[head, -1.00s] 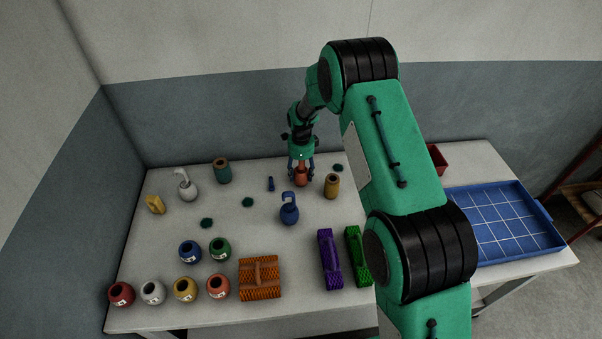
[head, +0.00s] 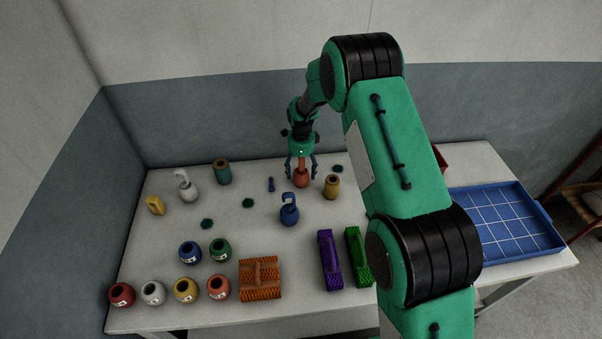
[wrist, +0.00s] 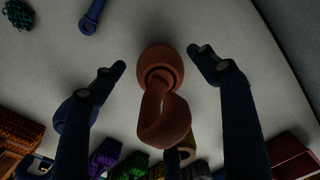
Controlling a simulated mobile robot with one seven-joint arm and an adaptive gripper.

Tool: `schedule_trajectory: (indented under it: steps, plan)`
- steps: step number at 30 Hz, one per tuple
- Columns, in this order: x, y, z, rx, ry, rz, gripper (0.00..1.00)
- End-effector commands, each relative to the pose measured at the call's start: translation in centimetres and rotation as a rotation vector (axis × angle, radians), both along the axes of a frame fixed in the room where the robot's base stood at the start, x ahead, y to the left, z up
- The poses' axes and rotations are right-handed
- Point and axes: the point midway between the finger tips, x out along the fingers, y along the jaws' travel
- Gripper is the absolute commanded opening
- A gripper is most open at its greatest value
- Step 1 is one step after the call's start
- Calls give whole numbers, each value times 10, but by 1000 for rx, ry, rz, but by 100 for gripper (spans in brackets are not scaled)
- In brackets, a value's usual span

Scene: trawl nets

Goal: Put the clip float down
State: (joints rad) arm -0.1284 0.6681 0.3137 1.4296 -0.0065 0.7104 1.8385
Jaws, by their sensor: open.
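The clip float is an orange-red round float with a hooked clip on top (head: 301,179). It stands upright on the table at the back, under my gripper. My gripper (head: 301,170) is open, with one finger on each side of the float and a gap to both. In the wrist view the float (wrist: 162,75) sits between the spread fingers (wrist: 157,58), with its clip pointing up toward the camera. The fingers do not touch it there.
A blue clip float (head: 289,214) stands in front, and a tan cylinder (head: 332,186) is close on the right. A small blue piece (head: 271,184) lies to the left. Purple (head: 329,260) and green (head: 357,257) blocks and a blue tray (head: 548,240) are farther off.

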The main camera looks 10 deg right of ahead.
Motion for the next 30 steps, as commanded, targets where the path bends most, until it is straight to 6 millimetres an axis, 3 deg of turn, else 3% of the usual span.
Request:
schedule_trajectory:
  steps: [15, 21, 30]
  plan:
    - [-1, 0, 81, 0, -1, 0, 73]
    - [-2, 0, 94, 0, 0, 0, 73]
    - [-2, 0, 96, 0, 0, 0, 73]
